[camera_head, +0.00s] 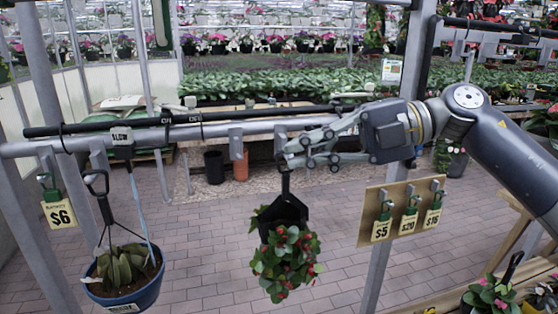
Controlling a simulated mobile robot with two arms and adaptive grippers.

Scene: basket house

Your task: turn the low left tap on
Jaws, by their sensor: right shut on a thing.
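I see no tap in this view. My right gripper (290,152), its arm coming in from the right, is shut on the top of the black hanger of a basket. Whether the hanger also touches the rail is hidden by the fingers. My left gripper is not in view.
A blue pot with a plant (128,290) hangs from the rail at left, by a $6 tag (58,213). A board (400,212) with several price tags is at right, by a metal post. Brick floor (210,240) lies open below. Plant tables stand behind.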

